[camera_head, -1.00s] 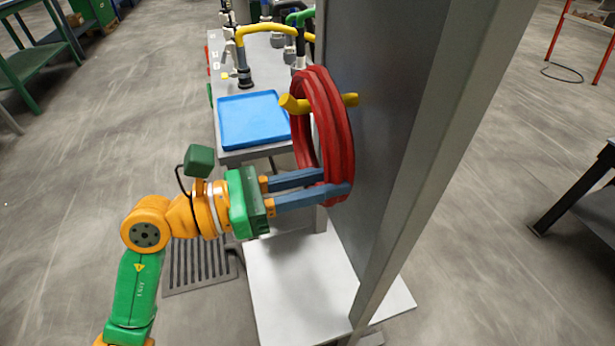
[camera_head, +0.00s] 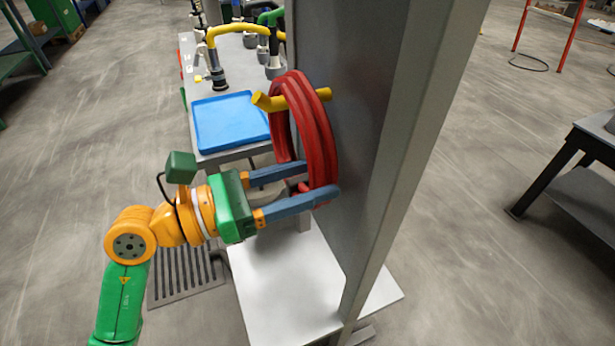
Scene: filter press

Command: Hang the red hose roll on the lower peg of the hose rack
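The red hose roll (camera_head: 318,142) is looped around a yellow peg (camera_head: 267,102) on the grey hose rack (camera_head: 365,130). The peg passes through the upper part of the ring, and its tip sticks out toward the left. Only this one peg shows, so I cannot tell its level on the rack. My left gripper (camera_head: 318,182) is at the bottom of the roll. Its two blue fingers are spread apart, one on each side of the lower coils, with a gap visible. Any remaining contact with the hose is unclear. My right gripper is not in view.
A bench with a blue tray (camera_head: 228,122) and yellow and green pipes (camera_head: 240,30) stands behind the roll. The rack's pale base plate (camera_head: 285,290) lies below my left gripper. A dark table (camera_head: 585,150) stands at the right. Open floor lies left and right.

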